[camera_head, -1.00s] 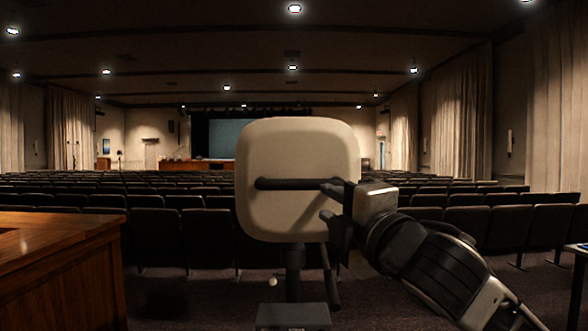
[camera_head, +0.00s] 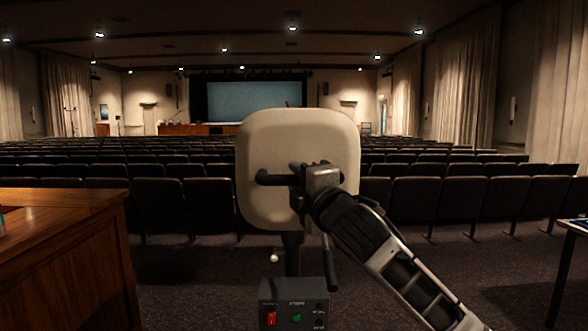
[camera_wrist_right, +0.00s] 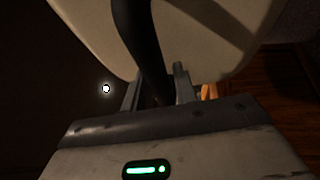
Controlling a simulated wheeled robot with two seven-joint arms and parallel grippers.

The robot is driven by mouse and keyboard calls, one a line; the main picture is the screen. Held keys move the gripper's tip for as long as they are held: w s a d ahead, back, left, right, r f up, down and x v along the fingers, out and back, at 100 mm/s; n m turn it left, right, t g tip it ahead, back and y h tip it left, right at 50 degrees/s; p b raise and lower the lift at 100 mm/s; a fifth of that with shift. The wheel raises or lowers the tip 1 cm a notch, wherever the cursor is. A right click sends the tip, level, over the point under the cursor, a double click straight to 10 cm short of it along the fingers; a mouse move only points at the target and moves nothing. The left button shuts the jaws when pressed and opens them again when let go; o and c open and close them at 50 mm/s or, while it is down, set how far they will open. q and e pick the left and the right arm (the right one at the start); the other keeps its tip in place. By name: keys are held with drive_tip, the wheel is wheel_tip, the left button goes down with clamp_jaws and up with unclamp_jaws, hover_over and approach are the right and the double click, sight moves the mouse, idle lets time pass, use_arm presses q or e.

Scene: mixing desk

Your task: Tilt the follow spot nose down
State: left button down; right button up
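The follow spot (camera_head: 262,135) is a cream, rounded housing seen from behind, on a dark stand (camera_head: 292,247). A black horizontal handle bar (camera_head: 272,178) crosses its back. In the head view my right gripper (camera_head: 300,178) is at the right part of this bar, its arm coming from the lower right. In the right wrist view the black bar (camera_wrist_right: 140,45) runs between the two fingers of the right gripper (camera_wrist_right: 159,90), which look closed about it. The cream housing (camera_wrist_right: 205,35) is just beyond. The front of the spot is hidden. My left gripper is not in view.
A dark control box (camera_head: 293,289) with a red switch and green button is below the spot. A thin black rod (camera_head: 329,262) hangs beside the stand. A wooden desk (camera_head: 75,245) is at left and a table (camera_head: 572,228) at right. Rows of seats (camera_head: 415,197) lie ahead.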

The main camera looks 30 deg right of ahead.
drive_tip(key=shift+x, duration=0.95)
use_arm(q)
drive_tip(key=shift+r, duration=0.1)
